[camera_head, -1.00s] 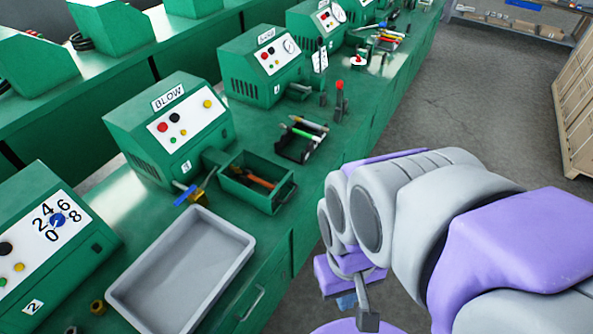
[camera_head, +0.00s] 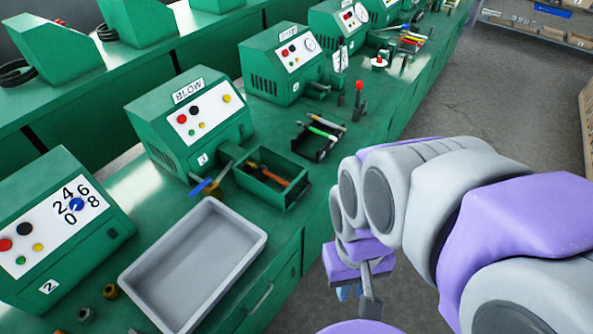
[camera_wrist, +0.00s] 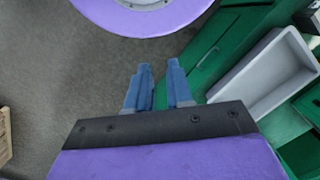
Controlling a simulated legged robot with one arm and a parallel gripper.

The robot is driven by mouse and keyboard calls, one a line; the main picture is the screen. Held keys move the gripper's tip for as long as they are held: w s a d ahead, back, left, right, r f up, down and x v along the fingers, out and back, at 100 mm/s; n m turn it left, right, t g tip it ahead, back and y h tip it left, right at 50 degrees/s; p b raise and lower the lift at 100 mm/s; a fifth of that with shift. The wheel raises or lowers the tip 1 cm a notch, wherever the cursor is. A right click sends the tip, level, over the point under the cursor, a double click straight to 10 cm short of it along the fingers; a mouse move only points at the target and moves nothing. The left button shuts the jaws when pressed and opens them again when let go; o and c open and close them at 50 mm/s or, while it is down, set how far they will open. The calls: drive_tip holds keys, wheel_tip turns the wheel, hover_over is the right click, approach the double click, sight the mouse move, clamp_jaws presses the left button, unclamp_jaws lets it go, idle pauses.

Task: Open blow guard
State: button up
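The BLOW machine (camera_head: 188,120) is a green box with a sloped white panel of red, black, yellow and green buttons, left of centre in the head view. A green open-topped box (camera_head: 283,200) with a handle joins its front and holds orange-handled items. A blue lever (camera_head: 201,187) on a brass fitting sits beside it. I cannot tell which part is the guard. My gripper (camera_head: 350,292) hangs low beside the bench, to the right of and apart from the machine. In the wrist view its blue fingers (camera_wrist: 159,72) stand apart with nothing between them.
A grey tray (camera_head: 258,236) lies on the green bench in front of the machine; it also shows in the wrist view (camera_wrist: 235,88). Machine 2 (camera_head: 60,225) with a numbered dial stands at left. A black rack (camera_head: 318,152) holds pens. Bare floor (camera_head: 500,110) lies right.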

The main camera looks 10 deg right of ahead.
drive_tip(key=shift+o, duration=1.4)
drive_tip(key=w+m+b, duration=0.1)
drive_tip(key=w+m, duration=0.1)
drive_tip(key=w, duration=1.1)
drive_tip(key=shift+w+a+t+y, duration=0.15)
drive_tip(key=shift+a+t+y, duration=0.15)
drive_tip(key=shift+a+t, duration=0.15)
drive_tip(key=m+t+b, duration=0.2)
drive_tip(key=m, duration=0.5)
hover_over(306, 191)
drive_tip(key=s+d, duration=0.2)
wheel_tip(306, 191, down, 11)
drive_tip(key=shift+y, duration=0.4)
drive_tip(key=f+b, duration=0.1)
drive_tip(key=f, duration=0.4)
drive_tip(key=w+a+f+b, duration=0.1)
drive_tip(key=f, duration=0.5)
drive_tip(key=f+b, duration=0.1)
drive_tip(key=f, duration=0.4)
drive_tip(key=shift+w+a+f+b, duration=0.3)
drive_tip(key=shift+w+a, duration=0.1)
clamp_jaws()
drive_tip(key=shift+r, duration=0.1)
